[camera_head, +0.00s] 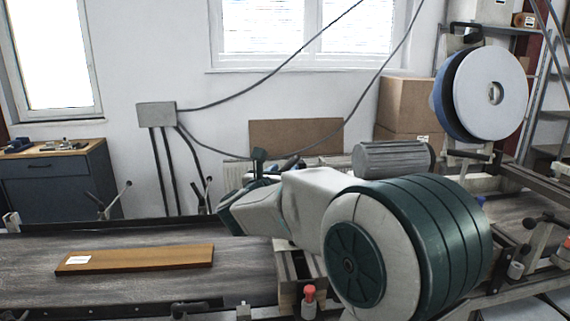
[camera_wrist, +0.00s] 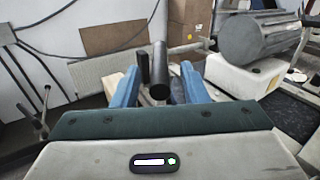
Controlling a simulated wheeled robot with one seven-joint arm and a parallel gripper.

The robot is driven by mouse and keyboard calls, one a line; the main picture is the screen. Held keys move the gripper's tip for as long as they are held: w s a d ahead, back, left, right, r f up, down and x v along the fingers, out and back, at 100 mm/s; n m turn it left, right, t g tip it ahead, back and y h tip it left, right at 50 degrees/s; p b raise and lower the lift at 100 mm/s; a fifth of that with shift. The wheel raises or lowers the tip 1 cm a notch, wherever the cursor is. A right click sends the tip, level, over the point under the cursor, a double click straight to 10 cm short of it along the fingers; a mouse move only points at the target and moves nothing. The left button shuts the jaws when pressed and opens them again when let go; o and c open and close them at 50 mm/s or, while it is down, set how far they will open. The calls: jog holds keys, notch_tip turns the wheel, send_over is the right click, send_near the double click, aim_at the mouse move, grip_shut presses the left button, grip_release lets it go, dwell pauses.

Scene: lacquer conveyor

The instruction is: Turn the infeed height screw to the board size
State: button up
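My gripper (camera_wrist: 160,85) has two blue fingers standing apart on either side of a black cylindrical handle (camera_wrist: 159,72), probably the crank grip of the infeed height screw. Dark pieces lie close to the handle on both sides. I cannot tell whether the fingers press on it. In the head view my gripper (camera_head: 258,175) is small and partly hidden by my own wrist, near a dark upright knob (camera_head: 259,156). The screw's shaft and any scale are hidden. A brown board (camera_head: 135,259) with a white label lies flat on the infeed belt (camera_head: 40,285) at left.
A grey ribbed motor (camera_head: 392,159) sits just right of my wrist, also in the wrist view (camera_wrist: 257,38). A large disc roll (camera_head: 492,94) stands at right. Thin levers (camera_head: 118,199) rise behind the belt. Cardboard boxes (camera_head: 405,105) stand at the back.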

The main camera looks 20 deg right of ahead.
aim_at(288, 163)
jog(key=shift+p+x, duration=0.3)
jog(key=shift+x, duration=1.5)
jog(key=shift+c, duration=0.3)
grip_shut()
jog(key=shift+a+f+b, duration=0.1)
jog(key=shift+f+b, duration=0.05)
jog(key=shift+b, duration=0.35)
